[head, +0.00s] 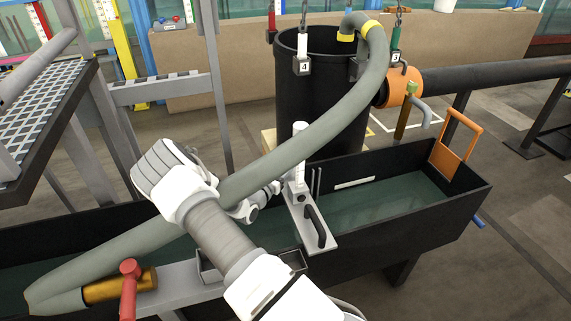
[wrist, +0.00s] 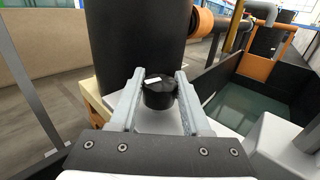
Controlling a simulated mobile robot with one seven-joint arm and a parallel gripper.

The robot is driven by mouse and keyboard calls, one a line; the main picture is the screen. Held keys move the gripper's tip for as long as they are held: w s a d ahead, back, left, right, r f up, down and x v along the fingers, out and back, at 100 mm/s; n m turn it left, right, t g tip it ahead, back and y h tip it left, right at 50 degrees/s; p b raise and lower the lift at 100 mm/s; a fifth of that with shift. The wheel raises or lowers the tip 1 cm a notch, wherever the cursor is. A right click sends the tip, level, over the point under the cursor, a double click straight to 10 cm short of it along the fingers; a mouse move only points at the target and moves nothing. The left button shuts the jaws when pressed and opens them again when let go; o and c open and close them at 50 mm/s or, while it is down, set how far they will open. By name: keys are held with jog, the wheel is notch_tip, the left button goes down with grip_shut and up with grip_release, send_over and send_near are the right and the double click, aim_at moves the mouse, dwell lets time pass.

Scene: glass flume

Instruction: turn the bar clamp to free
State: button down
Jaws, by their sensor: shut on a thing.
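The black round knob (wrist: 157,92), apparently the bar clamp, has a small white mark on its top. In the wrist view it sits between the two grey fingers of my gripper (wrist: 158,100), which is shut on it. In the head view my gripper (head: 276,187) is beside the white upright post (head: 299,150) over the trough, largely hidden by the hose and my arm. The post stands on a pale plate (head: 300,222) with a black handle (head: 319,227). The knob cannot be made out clearly in the head view.
A thick grey-green hose (head: 310,142) arches across in front of my gripper. The black trough (head: 440,218) holds greenish water. A black tank (head: 310,95) stands behind it, and an orange gate frame (head: 456,136) is at its right end. A red-handled valve (head: 129,285) is at lower left.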

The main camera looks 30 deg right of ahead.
jog(key=shift+f+g, duration=0.1)
jog(key=shift+g, duration=0.2)
jog(key=m+g+h+b, duration=0.1)
jog(key=m+g+b, duration=0.1)
jog(key=m+g, duration=0.1)
jog(key=m+g+h+b, duration=0.1)
jog(key=m+g+b, duration=0.1)
jog(key=g, duration=0.3)
jog(key=shift+f+m, duration=0.2)
jog(key=shift+m, duration=0.2)
jog(key=m+g+b, duration=0.1)
jog(key=m+g, duration=0.1)
jog(key=g, duration=0.2)
jog(key=shift+r+m+b, duration=0.15)
jog(key=shift+m+b, duration=0.25)
jog(key=shift+r+m+g+y, duration=0.1)
jog(key=shift+m+g+y, duration=0.75)
jog(key=shift+g, duration=0.85)
jog(key=shift+s+m+g+y, duration=0.1)
jog(key=shift+m+g+y, duration=0.45)
jog(key=shift+m+g, duration=0.55)
jog(key=shift+c, duration=1.9)
grip_release()
jog(key=shift+r, duration=0.15)
